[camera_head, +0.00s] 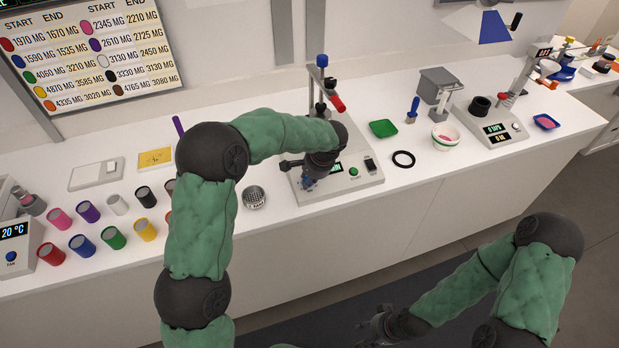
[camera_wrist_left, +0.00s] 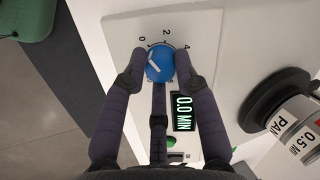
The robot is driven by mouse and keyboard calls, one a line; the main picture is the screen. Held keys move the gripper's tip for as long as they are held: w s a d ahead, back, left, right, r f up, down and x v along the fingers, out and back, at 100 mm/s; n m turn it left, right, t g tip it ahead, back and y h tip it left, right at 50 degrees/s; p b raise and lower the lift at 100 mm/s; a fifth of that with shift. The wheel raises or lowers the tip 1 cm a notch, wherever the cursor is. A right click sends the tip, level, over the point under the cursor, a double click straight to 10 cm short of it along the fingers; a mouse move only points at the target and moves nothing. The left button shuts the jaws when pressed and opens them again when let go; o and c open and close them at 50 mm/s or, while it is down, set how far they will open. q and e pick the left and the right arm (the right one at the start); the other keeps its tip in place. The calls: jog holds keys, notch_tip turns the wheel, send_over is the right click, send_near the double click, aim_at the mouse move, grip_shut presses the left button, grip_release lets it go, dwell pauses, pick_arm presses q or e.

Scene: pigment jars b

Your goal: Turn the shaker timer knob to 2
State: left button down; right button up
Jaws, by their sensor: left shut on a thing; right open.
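The shaker (camera_head: 350,182) stands on the white counter, its panel towards me. Its timer knob (camera_wrist_left: 158,72) is blue with a white pointer mark. In the left wrist view the marks 0, 2 and 4 stand around the knob, and the white mark points roughly towards 0. My left gripper (camera_wrist_left: 160,66) is shut on the knob, one finger on each side. In the head view my left gripper (camera_head: 308,180) covers most of the knob. My right gripper (camera_head: 378,322) is open and empty, low in front of the counter.
A green button (camera_head: 353,171) and a dark switch (camera_head: 370,165) are on the panel beside the display. A metal sieve cup (camera_head: 254,197) stands left of the shaker. A black ring (camera_head: 403,159) and green tray (camera_head: 383,128) lie to its right. Several coloured jars (camera_head: 113,237) stand at left.

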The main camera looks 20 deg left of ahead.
pick_arm(q)
jog(key=m+p, duration=0.1)
jog(key=m, duration=0.1)
jog(key=m+p, duration=0.1)
jog(key=m, duration=0.1)
jog(key=shift+r+t+y, duration=0.2)
jog(key=shift+t+y, duration=0.1)
jog(key=m+p, duration=0.1)
jog(key=m, duration=0.4)
jog(key=shift+d+f+t+p, duration=0.1)
jog(key=shift+t+p, duration=0.2)
jog(key=shift+p, duration=0.1)
jog(key=shift+m, duration=0.3)
jog(key=c, duration=1)
grip_release()
jog(key=shift+f, duration=0.1)
jog(key=v, duration=1.2)
jog(key=shift+d, duration=0.15)
